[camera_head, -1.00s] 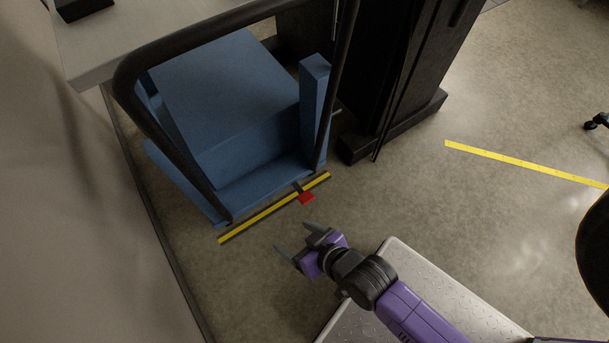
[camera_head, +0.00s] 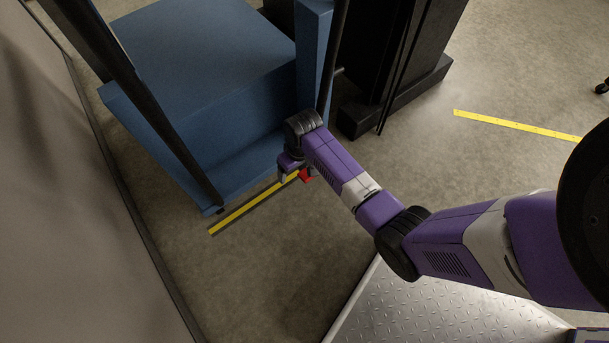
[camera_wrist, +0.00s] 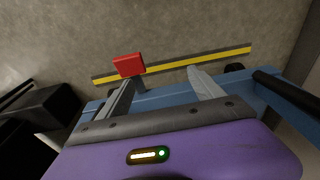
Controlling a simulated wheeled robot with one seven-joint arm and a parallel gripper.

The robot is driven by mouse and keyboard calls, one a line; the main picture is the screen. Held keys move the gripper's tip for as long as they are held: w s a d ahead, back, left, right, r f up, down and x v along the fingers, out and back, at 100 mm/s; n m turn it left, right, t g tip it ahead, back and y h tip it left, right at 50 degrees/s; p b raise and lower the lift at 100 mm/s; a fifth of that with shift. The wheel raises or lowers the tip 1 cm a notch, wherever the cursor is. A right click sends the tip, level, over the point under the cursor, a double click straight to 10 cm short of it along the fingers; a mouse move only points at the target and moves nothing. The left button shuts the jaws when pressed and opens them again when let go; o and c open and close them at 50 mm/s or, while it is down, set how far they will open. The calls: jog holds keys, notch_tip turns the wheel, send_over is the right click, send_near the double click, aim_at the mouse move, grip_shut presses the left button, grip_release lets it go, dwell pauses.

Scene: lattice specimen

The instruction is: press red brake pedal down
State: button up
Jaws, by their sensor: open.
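The red brake pedal (camera_wrist: 128,65) shows in the wrist view just beyond the tip of my gripper's left finger. In the head view the pedal (camera_head: 305,175) is partly hidden by my arm, at the end of the yellow strip by the blue cart (camera_head: 240,170). My gripper (camera_wrist: 160,82) is open, with its two grey fingers apart and nothing between them. In the head view my gripper (camera_head: 292,172) is close to the pedal, pointing down by the cart's edge. I cannot tell whether a finger touches the pedal.
A black cabinet base (camera_head: 390,105) stands to the right. A wall (camera_head: 70,220) runs along the left. Floor in front of the strip is clear.

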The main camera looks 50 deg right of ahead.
jog(key=g+b, duration=0.2)
send_near(302, 169)
jog(key=s, duration=0.2)
jog(key=shift+s+a, duration=0.4)
jog(key=shift+s+d+f, duration=0.1)
jog(key=shift+f, duration=0.15)
notch_tip(302, 169, down, 7)
jog(key=b, duration=0.4)
jog(key=shift+c, duration=0.3)
grip_shut()
